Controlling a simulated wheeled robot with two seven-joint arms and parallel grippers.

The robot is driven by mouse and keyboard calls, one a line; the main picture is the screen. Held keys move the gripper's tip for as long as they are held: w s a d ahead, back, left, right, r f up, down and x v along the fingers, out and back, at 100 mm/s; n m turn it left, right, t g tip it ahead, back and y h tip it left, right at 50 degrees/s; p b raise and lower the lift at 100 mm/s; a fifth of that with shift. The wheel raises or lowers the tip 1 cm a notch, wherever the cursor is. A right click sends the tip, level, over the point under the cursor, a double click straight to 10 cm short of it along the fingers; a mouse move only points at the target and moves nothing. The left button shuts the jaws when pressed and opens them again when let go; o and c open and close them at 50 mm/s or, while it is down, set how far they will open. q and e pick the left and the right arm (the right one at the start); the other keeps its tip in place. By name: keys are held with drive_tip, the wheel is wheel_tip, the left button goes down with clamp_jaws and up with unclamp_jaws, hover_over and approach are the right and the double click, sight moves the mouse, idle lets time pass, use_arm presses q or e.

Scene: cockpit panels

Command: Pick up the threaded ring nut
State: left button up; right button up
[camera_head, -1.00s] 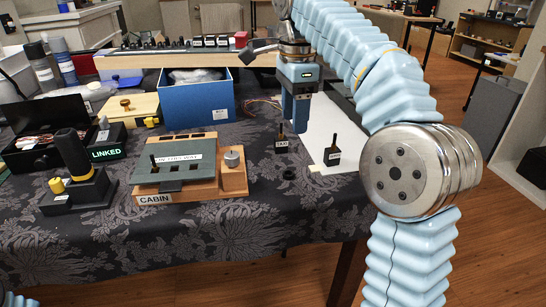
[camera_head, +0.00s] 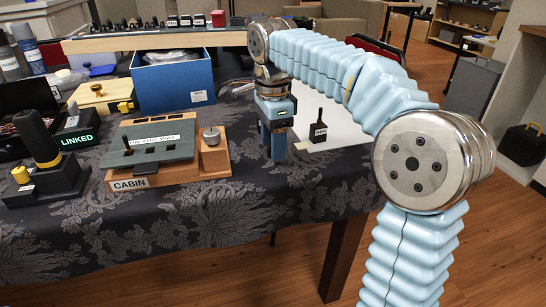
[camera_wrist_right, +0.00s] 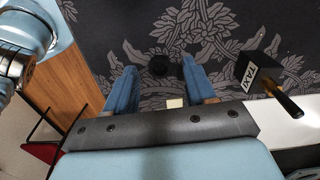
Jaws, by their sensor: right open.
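The threaded ring nut, a small black round piece (camera_wrist_right: 158,66), lies on the dark floral tablecloth in the right wrist view. My right gripper (camera_wrist_right: 159,70) is open, with its blue fingers on either side of the nut in that view; nothing is held. Whether the fingertips are level with the nut or still above it I cannot tell. In the head view my right gripper (camera_head: 276,145) points down at the table's right part, and the nut is hidden there. My left gripper is not in view.
A black block labelled TAXI (camera_wrist_right: 258,72) stands close to the right gripper; it also shows in the head view (camera_head: 318,130). The wooden CABIN panel (camera_head: 200,168) with its knob is left of the gripper. A blue bin (camera_head: 170,92) stands behind. Tablecloth in front is clear.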

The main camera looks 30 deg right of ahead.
drive_tip(key=shift+f, duration=0.35)
clamp_jaws()
drive_tip(key=shift+r, duration=0.1)
